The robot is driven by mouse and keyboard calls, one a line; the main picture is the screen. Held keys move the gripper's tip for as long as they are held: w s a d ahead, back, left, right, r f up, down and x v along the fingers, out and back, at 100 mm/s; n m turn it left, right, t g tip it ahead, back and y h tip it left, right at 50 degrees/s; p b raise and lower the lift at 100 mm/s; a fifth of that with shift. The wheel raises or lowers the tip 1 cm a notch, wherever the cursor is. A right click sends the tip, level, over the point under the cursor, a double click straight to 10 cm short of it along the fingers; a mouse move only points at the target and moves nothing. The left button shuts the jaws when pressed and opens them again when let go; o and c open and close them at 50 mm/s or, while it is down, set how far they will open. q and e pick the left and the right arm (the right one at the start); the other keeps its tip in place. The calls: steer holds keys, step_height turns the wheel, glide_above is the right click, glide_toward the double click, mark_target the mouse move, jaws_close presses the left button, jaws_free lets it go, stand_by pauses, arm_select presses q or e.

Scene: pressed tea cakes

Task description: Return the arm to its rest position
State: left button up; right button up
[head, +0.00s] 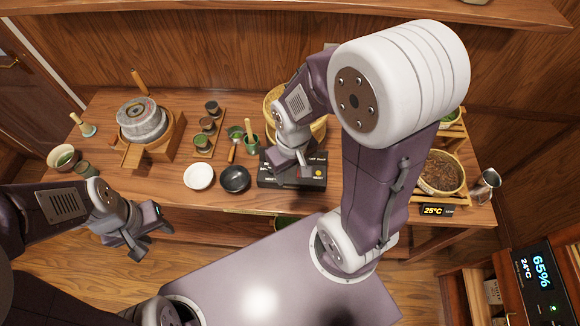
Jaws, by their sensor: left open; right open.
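My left gripper (139,244) is open and empty at the lower left, in front of the table's near edge and over the floor. My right arm comes up from the lower middle and bends back over the table. My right gripper (304,171) is open above the black device (292,181) with a yellow button and a display. I cannot tell whether it touches the device.
On the wooden table (320,199) stand a stone mill (142,120), a white bowl (199,176), a black bowl (235,179), a small wooden tray (209,136) with cups, a basket of dark leaves (441,173) and a metal pitcher (486,183). Free floor lies before the table at left.

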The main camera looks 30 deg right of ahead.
step_height(320, 180, down, 8)
steer(key=m+b, duration=0.1)
steer(key=b, duration=0.6)
steer(key=shift+a+r+b, duration=0.15)
steer(key=shift+a+b, duration=0.15)
steer(key=shift+b, duration=0.05)
stand_by(0.3)
